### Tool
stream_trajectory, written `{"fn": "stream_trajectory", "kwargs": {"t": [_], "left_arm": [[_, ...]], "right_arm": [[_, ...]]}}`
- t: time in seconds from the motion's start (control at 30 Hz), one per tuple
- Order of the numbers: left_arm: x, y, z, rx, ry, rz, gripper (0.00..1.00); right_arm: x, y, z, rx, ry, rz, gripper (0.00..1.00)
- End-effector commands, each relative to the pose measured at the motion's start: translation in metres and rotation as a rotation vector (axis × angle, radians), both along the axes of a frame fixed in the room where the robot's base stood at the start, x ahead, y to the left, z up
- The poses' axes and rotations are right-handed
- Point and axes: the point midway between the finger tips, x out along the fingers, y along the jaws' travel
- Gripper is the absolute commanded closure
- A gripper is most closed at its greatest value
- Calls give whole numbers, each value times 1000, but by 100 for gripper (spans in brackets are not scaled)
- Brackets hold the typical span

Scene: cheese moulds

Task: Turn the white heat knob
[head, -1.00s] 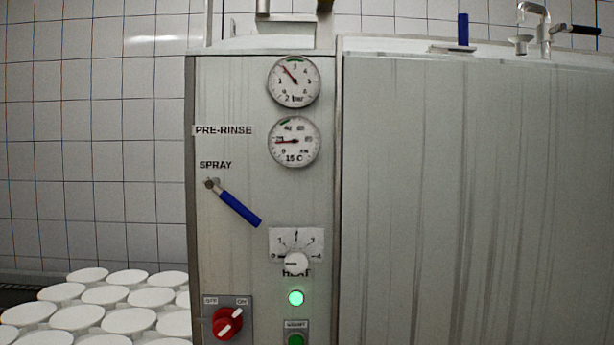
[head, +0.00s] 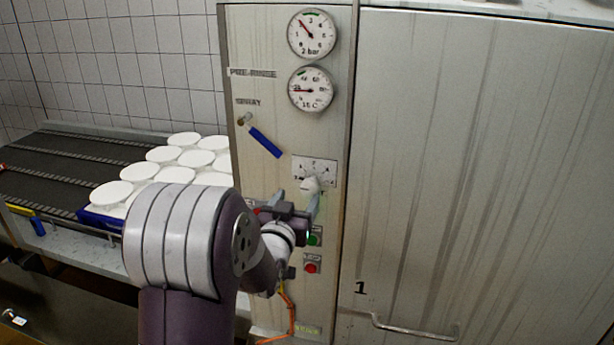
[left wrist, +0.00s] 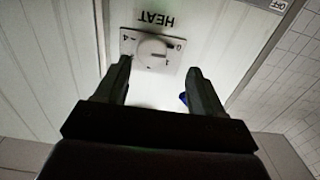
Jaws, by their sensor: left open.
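The white heat knob (head: 310,185) sits at the lower edge of its small white dial plate (head: 322,170) on the steel panel. In the left wrist view the knob (left wrist: 152,50) appears upside down below the HEAT lettering, between and beyond my fingertips. My left gripper (head: 296,197) is open in front of the panel, close to the knob, with one finger on each side of it in the picture. It also shows in the left wrist view (left wrist: 158,70), with nothing between the fingers. I cannot tell whether a finger touches the knob. My right gripper is not in view.
Above the knob are a blue-handled spray lever (head: 264,142) and two round gauges (head: 311,88). A green button (head: 314,239) and a red button (head: 311,268) lie below. A large cabinet door (head: 470,160) is at right.

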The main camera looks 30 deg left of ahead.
Motion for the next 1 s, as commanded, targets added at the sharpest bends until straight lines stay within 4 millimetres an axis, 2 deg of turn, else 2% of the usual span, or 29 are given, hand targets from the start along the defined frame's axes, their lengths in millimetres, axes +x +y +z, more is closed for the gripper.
{"fn": "stream_trajectory", "kwargs": {"t": [0.03,0.1,0.3,0.43,0.7,0.87,1.0], "left_arm": [[14,2,7,-1,4,-3,31],[30,6,7,-1,3,-2,31],[57,14,3,0,2,0,31],[64,15,1,1,2,0,31],[65,15,0,1,2,-1,31],[65,15,0,1,2,-2,84],[65,15,0,1,2,-1,84]], "right_arm": [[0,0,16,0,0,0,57],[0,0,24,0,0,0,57],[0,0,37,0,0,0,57],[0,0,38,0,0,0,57],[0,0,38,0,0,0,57],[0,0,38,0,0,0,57],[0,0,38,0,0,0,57]]}}
